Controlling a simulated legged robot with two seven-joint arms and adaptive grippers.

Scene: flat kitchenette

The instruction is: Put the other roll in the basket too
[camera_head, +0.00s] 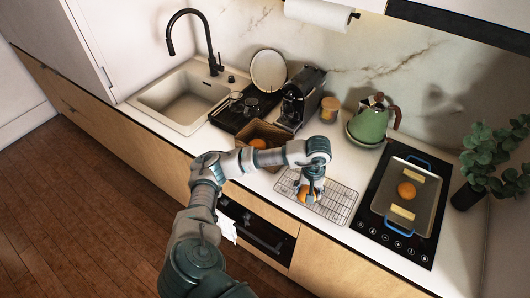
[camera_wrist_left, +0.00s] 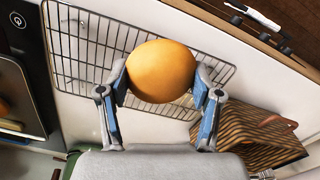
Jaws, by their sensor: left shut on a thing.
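My left gripper (camera_head: 309,194) is shut on an orange-brown roll (camera_wrist_left: 161,71), held between its two blue-padded fingers over the wire cooling rack (camera_head: 338,203). In the head view the roll is partly hidden by the fingers. I cannot tell whether it still touches the rack. The brown basket (camera_head: 265,128) stands behind my left arm, with one roll (camera_head: 258,143) inside. In the left wrist view the striped basket (camera_wrist_left: 262,151) is at the right, apart from the gripper. My right gripper is in neither view.
A baking tray (camera_head: 424,207) with a round roll (camera_head: 406,190) and two pale oblong pieces sits on the black hob. A green kettle (camera_head: 368,123), coffee machine (camera_head: 300,97) and lidded jar (camera_head: 330,108) stand behind. The sink (camera_head: 180,95) is at the left.

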